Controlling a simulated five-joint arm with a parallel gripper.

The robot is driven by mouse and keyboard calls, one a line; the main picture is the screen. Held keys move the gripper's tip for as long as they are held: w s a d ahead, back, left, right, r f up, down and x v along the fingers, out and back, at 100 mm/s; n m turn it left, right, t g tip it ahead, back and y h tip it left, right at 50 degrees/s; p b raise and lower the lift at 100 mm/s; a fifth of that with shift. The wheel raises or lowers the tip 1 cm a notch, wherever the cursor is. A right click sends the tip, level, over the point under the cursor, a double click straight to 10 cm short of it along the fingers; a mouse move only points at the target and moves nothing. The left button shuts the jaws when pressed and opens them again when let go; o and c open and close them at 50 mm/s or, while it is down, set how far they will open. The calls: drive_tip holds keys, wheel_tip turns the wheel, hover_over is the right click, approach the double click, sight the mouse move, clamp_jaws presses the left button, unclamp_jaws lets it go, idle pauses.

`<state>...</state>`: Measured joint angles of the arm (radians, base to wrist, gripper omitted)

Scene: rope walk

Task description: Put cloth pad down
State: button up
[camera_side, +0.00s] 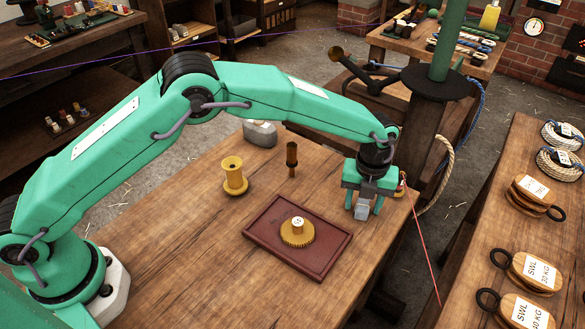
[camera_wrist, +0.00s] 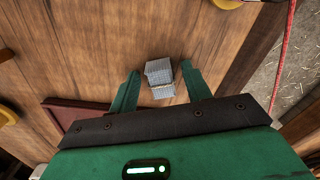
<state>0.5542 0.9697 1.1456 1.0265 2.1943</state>
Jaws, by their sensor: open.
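The cloth pad is a small grey-blue folded piece. In the wrist view the cloth pad (camera_wrist: 159,72) lies between my two green fingers, with a gap to each finger. My gripper (camera_wrist: 161,68) is open around it. In the side view my gripper (camera_side: 363,209) points down near the right end of the wooden bench, and the cloth pad (camera_side: 361,212) shows pale grey between the fingers. It appears to rest on the bench top. Its underside is hidden.
A yellow spool (camera_side: 234,176), a dark upright peg (camera_side: 291,158) and a grey block (camera_side: 260,133) stand farther back. The bench edge is close on the right.

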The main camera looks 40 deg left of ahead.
sight(363, 203)
wheel_tip(363, 203, up, 12)
idle(0.6)
drive_tip(key=shift+r, duration=0.1)
idle(0.4)
drive_tip(key=s+a+r+n+t, duration=0.1)
drive_tip(key=s+a+r+n, duration=0.4)
drive_tip(key=a+r+n, duration=0.3)
drive_tip(key=s+a+r+n+t, duration=0.1)
drive_tip(key=s+a+r+n, duration=0.45)
drive_tip(key=a, duration=0.55)
drive_tip(key=s+a+n+t, duration=0.1)
drive_tip(key=s+a+n, duration=0.5)
drive_tip(key=s+n, duration=0.3)
drive_tip(key=s+a+f+n+t, duration=0.1)
drive_tip(key=s+a+n+t, duration=0.1)
drive_tip(key=s+a+n, duration=0.4)
drive_tip(key=shift+s+a+f+n+t, duration=0.2)
drive_tip(key=shift+s+a+n+t, duration=0.15)
drive_tip(key=shift+s+n, duration=1.25)
drive_tip(key=shift+s, duration=0.1)
